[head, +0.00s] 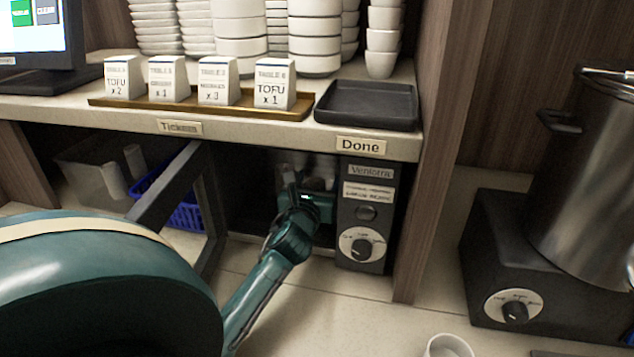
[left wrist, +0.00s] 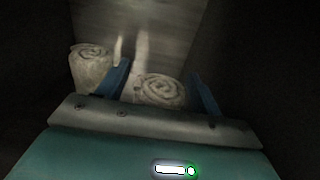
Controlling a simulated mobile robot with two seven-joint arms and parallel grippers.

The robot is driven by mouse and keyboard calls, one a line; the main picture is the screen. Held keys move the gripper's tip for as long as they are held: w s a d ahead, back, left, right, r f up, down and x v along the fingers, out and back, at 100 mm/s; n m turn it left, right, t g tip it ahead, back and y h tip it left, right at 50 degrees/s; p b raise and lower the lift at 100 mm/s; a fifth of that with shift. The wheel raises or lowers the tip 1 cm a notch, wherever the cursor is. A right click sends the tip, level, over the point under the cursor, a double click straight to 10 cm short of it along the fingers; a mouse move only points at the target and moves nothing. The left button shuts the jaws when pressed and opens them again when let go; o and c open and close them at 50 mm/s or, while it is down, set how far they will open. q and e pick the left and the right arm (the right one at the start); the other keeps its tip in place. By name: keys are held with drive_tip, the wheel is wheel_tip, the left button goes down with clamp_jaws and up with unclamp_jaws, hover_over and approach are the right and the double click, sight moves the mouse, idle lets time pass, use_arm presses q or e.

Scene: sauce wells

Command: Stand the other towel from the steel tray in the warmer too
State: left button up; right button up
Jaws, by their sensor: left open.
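My left gripper (head: 318,200) reaches into the dark open warmer (head: 366,215) under the counter. In the left wrist view its two blue fingers (left wrist: 162,88) are open, one on each side of a rolled pale towel (left wrist: 160,90). Only that towel's spiral top shows; its lower part is hidden by the gripper body. I cannot tell whether the fingers touch it. A second rolled towel (left wrist: 90,66) stands upright to the left, outside the fingers. The warmer's back wall (left wrist: 150,25) is dull metal. I cannot make out the steel tray for sure. My right gripper is out of view.
The warmer's open door (head: 165,188) juts out at left, before a blue basket (head: 183,214) and a grey container (head: 88,165). Above are ticket blocks on a brown tray (head: 215,106) and an empty black tray (head: 367,105). A steel pot (head: 590,190) stands at right.

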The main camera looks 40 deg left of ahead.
use_arm(q)
drive_tip(key=shift+r, duration=0.2)
drive_tip(key=v, duration=1.2)
drive_tip(key=shift+b, duration=0.4)
